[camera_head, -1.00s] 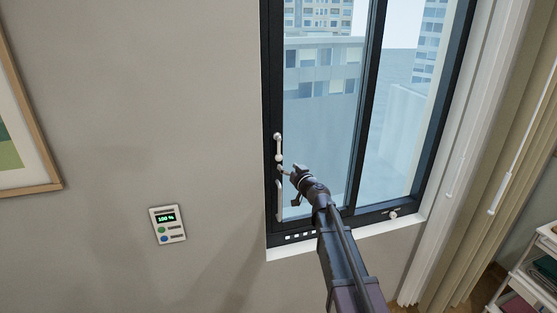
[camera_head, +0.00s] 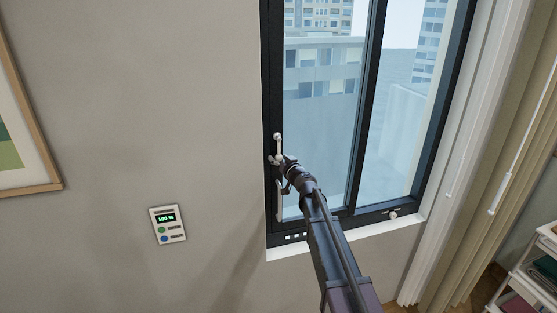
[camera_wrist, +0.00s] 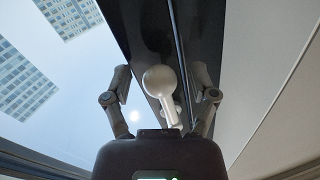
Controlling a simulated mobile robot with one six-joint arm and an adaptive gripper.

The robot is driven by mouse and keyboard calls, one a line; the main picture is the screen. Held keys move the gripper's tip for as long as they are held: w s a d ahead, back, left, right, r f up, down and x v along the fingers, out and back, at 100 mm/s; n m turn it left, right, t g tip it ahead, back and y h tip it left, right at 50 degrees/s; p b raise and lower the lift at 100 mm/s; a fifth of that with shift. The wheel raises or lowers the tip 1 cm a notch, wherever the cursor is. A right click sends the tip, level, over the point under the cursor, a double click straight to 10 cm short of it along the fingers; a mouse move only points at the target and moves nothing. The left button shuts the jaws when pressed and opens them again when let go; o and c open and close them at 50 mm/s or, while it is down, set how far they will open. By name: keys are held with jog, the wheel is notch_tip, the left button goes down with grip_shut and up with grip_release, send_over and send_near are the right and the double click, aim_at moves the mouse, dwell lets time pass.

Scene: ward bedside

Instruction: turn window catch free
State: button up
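The window catch (camera_head: 278,144) is a pale lever with a rounded knob, upright on the dark left frame of the window (camera_head: 325,120). My gripper (camera_head: 279,162) is at the lower part of the catch in the head view. In the wrist view the catch (camera_wrist: 161,84) stands between the two spread fingers of my gripper (camera_wrist: 163,92), with its round knob toward the camera. A gap shows on both sides of it, so the fingers are open around it and not closed on it. The catch's base is partly hidden behind the knob and my gripper.
A pale vertical handle (camera_head: 279,203) is on the frame below the catch. A small white fitting (camera_head: 393,214) is at the lower right of the frame. A wall panel (camera_head: 167,224) reads 100 %. Curtains (camera_head: 500,150) hang at the right.

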grip_shut()
